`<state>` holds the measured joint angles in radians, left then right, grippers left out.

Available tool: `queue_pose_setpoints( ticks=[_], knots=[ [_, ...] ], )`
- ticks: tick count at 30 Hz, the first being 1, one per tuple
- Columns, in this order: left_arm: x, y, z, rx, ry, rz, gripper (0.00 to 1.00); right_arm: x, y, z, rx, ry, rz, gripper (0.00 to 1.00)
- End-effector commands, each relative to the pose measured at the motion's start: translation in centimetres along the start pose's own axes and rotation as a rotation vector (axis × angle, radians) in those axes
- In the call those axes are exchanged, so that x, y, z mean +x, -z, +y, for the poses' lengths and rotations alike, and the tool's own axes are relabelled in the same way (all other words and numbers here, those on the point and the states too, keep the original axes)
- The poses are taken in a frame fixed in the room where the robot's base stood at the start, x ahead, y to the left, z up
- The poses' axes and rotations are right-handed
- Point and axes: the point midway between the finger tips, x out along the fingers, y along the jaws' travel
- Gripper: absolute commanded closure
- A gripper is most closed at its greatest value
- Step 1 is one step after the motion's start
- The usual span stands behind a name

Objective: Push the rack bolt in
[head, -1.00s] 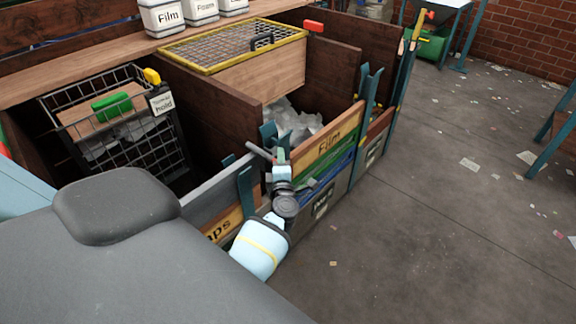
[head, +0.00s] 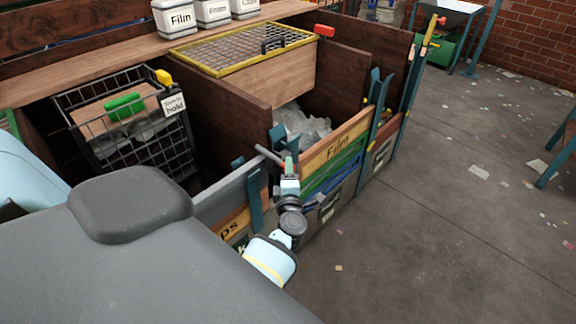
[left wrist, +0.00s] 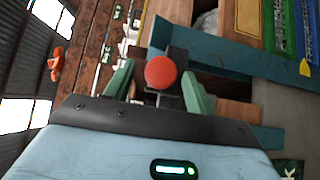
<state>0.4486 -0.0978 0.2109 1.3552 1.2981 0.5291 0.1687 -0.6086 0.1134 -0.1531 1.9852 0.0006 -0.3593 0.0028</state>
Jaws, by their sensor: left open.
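A round red knob (left wrist: 165,72), which looks like the bolt's end, shows in the left wrist view on a dark mount. It sits between the two green fingers of my left gripper (left wrist: 158,88). The fingers are open, with one on each side of the knob; I cannot tell if they touch it. In the head view my left gripper (head: 286,168) is at the front of the bins, beside a teal upright (head: 278,138) and left of the Film board. My right gripper is not in view.
The bin front with the Film board (head: 338,148) runs just right of my gripper. A wire basket (head: 185,140) hangs at left, and a mesh lid with a yellow frame (head: 310,38) lies behind. The concrete floor (head: 430,230) at right is mostly clear, with scattered scraps.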

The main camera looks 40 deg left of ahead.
Motion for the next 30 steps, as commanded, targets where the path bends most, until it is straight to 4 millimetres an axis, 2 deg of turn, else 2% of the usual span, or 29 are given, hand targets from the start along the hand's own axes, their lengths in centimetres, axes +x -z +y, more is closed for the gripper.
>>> queue_pose_setpoints(
  ticks=[3, 9, 30],
  knots=[
    [-1.9, 0.0, 0.0, -0.001, 0.001, 0.001, 0.45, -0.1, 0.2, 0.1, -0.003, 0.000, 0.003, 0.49],
    [-3.5, 0.1, 0.0, 0.002, 0.000, 0.001, 0.45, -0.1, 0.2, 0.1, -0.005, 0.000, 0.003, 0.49],
    [-3.7, 0.1, 0.0, 0.001, 0.000, 0.001, 0.45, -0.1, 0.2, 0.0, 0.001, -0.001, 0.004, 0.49]
  ],
)
